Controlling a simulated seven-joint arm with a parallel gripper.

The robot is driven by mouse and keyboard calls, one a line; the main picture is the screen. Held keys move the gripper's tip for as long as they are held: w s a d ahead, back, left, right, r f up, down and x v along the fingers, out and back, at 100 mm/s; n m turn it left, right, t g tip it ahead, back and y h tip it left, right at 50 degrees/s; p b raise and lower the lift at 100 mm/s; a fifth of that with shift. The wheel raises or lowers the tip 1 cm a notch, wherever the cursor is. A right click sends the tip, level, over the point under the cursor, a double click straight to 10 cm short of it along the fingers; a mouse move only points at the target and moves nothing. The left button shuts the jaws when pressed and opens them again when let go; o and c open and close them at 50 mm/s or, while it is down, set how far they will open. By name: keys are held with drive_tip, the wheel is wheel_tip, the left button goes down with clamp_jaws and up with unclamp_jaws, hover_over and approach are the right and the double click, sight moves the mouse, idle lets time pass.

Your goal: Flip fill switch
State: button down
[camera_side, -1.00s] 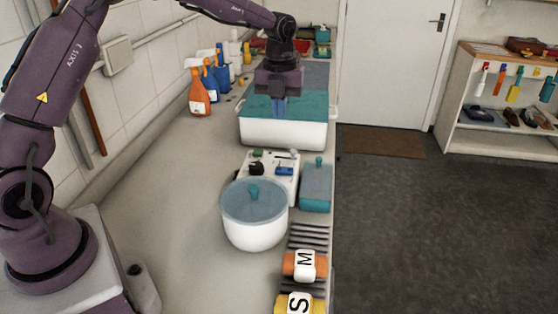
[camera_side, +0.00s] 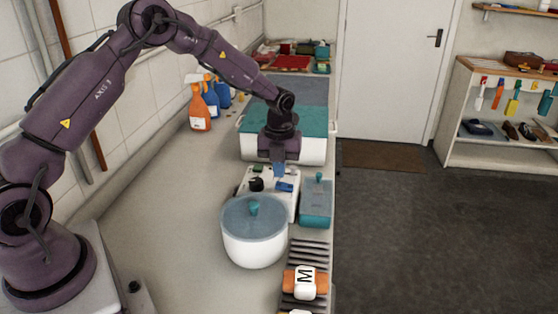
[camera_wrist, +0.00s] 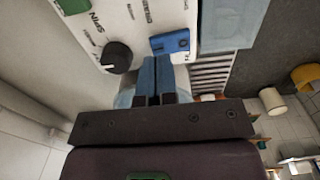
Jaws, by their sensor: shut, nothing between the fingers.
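A white control panel (camera_side: 247,182) stands on the counter behind the white pot. It carries a blue switch (camera_side: 285,187), a black knob (camera_side: 257,184) and a green part (camera_side: 258,168). In the wrist view the blue switch (camera_wrist: 170,42) lies just beyond my fingertips, slightly right. The black knob (camera_wrist: 116,57) is to their left, beside the printed word SPIN. I cannot read which label belongs to the blue switch. My gripper (camera_side: 279,174) is shut and empty, pointing down over the panel near the blue switch. I cannot tell whether it touches.
A white pot with a blue lid (camera_side: 254,238) stands in front of the panel. A teal lidded box (camera_side: 317,204) is close on its right. A teal-topped white basin (camera_side: 252,147) is behind. Spray bottles (camera_side: 200,108) stand by the wall. The counter's left side is clear.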

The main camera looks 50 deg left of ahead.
sight(293, 187)
drive_tip(key=shift+w+d+r, duration=0.3)
drive_tip(key=shift+w+d, duration=0.2)
wheel_tip(293, 187, up, 14)
drive_tip(key=w+d, duration=0.1)
drive_tip(key=shift+w+d, duration=0.15)
drive_tip(key=shift+d, duration=0.05)
drive_tip(key=shift+f, duration=0.1)
idle(0.6)
